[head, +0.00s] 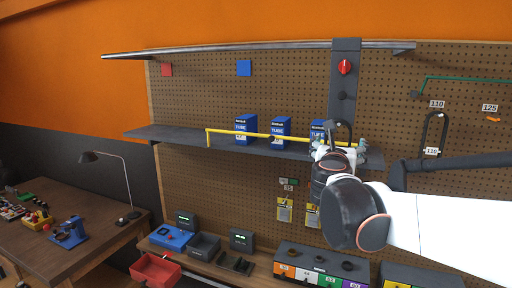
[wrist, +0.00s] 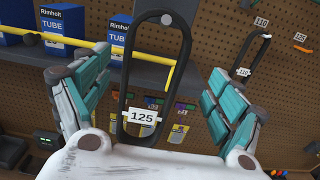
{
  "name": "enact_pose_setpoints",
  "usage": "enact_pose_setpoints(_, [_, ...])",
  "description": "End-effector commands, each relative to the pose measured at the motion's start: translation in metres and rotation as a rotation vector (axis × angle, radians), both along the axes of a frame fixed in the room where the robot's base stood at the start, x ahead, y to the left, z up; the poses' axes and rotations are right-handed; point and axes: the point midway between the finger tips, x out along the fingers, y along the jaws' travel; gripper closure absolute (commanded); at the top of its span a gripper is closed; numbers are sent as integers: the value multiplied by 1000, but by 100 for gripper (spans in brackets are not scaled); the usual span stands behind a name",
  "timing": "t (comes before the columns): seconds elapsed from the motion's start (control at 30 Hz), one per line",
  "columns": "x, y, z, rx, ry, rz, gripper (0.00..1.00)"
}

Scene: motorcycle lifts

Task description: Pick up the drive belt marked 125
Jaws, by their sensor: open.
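The drive belt marked 125 (wrist: 126,72) is a long black loop with a white tag (wrist: 142,116) at its lower end. It stands upright in the middle of the wrist view, with a round grey peg end at its top. In the head view only its dark upper part shows above my gripper (head: 338,150); the rest is hidden. My gripper (wrist: 160,68) is open, its teal fingers apart on either side of the belt. No finger visibly closes on it. A second belt, marked 110 (head: 443,132), hangs on the pegboard to the right.
A yellow rail (head: 265,135) runs before the shelf (head: 180,134) with blue tube boxes (head: 246,128), left of my gripper. A dark column (head: 345,75) with a red knob stands behind. A 125 label (head: 489,107) is on the board, above an orange peg.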

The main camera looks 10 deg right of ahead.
Motion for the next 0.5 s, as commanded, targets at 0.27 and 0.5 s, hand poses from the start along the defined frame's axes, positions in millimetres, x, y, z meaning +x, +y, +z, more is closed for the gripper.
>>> enact_pose_setpoints(0.27, [15,-7,-1,1,-1,-1,13])
enact_pose_setpoints(0.5, [41,-19,-4,1,-1,-1,13])
